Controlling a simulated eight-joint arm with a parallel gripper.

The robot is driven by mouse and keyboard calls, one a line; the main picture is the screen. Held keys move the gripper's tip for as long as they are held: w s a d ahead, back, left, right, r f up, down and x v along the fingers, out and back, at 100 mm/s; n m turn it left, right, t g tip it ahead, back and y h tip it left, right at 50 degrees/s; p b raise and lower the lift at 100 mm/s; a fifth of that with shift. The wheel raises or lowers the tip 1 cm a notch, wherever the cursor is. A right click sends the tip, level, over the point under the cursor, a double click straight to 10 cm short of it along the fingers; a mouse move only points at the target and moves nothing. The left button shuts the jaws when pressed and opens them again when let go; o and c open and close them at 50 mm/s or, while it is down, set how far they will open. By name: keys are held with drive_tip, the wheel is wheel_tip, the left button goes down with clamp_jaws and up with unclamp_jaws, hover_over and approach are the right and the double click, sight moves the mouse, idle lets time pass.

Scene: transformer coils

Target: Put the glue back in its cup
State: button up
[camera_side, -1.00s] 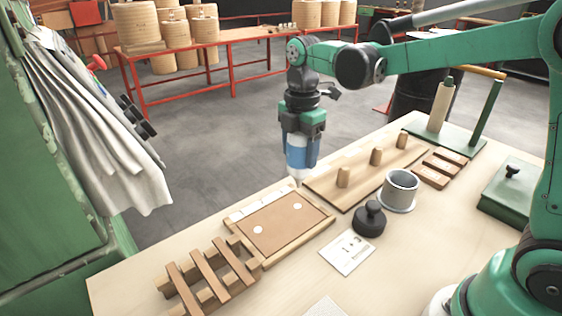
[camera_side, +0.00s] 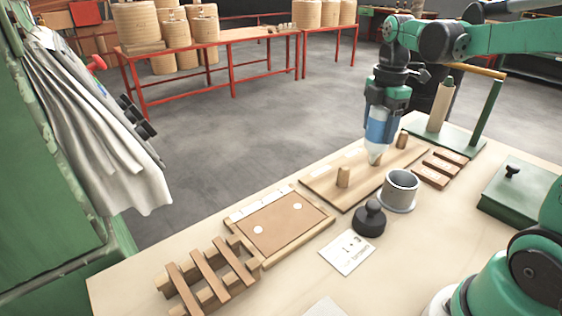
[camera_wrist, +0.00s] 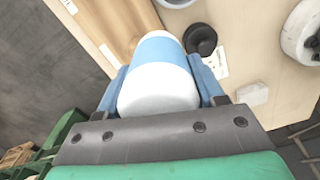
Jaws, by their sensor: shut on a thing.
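My gripper (camera_side: 383,112) is shut on the glue bottle (camera_side: 379,132), which is white with a blue band and a pale tapered nozzle pointing down. In the wrist view the bottle (camera_wrist: 160,75) sits between the two blue fingers. The grey cup (camera_side: 401,189) stands on the table with its open top facing up and looks empty. The wrist view shows only part of the cup (camera_wrist: 175,2) at the top edge.
A black knobbed weight (camera_side: 370,220) and a white card (camera_side: 348,252) lie near the cup. Wooden blocks (camera_side: 437,170), a green box (camera_side: 515,192) and a spool stand (camera_side: 440,105) are at right. A framed panel (camera_side: 280,222) is left.

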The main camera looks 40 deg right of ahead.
drive_tip(key=s+d+r+m, duration=0.1)
drive_tip(key=s+d+m, duration=0.1)
drive_tip(key=s+d, duration=0.3)
wheel_tip(320, 180, down, 8)
drive_tip(key=shift+f, duration=0.15)
idle(0.6)
drive_tip(key=o, duration=1.4)
drive_tip(key=shift+o, duration=0.2)
drive_tip(key=shift+s+r, duration=0.1)
drive_tip(key=shift+r, duration=2.7)
